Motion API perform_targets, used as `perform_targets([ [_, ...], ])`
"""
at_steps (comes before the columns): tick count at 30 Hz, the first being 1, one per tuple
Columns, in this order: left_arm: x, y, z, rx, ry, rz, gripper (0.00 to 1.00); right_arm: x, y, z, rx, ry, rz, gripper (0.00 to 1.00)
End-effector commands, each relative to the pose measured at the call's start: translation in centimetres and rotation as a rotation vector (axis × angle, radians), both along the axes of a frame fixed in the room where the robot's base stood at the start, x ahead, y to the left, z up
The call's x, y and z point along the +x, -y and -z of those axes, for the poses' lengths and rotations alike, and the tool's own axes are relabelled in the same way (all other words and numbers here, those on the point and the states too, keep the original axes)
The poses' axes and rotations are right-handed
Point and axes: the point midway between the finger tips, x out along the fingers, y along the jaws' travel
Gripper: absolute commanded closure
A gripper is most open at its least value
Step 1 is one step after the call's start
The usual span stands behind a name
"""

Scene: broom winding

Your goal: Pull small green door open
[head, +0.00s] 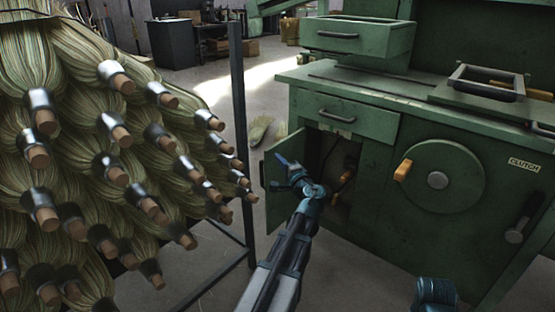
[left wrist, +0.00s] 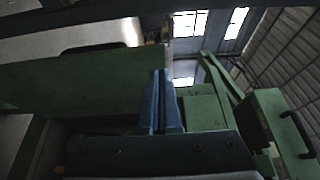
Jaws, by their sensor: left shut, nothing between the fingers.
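The small green door (head: 278,182) stands ajar at the lower left of the green machine, swung out to the left of a dark opening (head: 330,150). My left gripper (head: 286,168) is in front of the door and opening, its blue fingers shut and empty. Whether it touches the door cannot be told. In the left wrist view the shut blue fingers (left wrist: 160,100) point up beside a green panel (left wrist: 85,85) with a dark handle-like piece on its top edge. A teal part of my right arm shows at the bottom of the head view; its fingers are not visible.
A rack of broom heads (head: 110,160) with wooden ends fills the left, with a dark post (head: 239,130) beside it. A drawer (head: 340,115) sits above the opening. A round disc (head: 440,178) and an orange handle (head: 403,170) are to the right.

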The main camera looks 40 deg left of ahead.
Motion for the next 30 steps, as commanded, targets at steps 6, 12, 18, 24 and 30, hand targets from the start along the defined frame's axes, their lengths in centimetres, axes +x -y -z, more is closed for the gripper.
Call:
perform_targets([
  [6,-2.8,2.7,0.0,0.000,0.000,0.002,1.00,0.0,0.0,0.0,0.000,0.000,0.000,0.50],
  [12,-5.5,5.1,0.0,0.000,0.000,0.002,1.00,0.0,0.0,0.0,0.000,0.000,0.000,0.50],
  [18,-7.2,6.7,0.0,0.000,0.000,0.002,1.00,0.0,0.0,0.0,0.000,0.000,0.000,0.50],
  [24,-7.8,7.1,0.0,0.000,0.000,-0.001,1.00,0.0,0.0,0.0,0.000,0.000,0.000,0.50],
  [30,-7.7,7.2,0.0,0.000,0.000,-0.001,1.00,0.0,0.0,0.0,0.000,0.000,0.000,0.50],
])
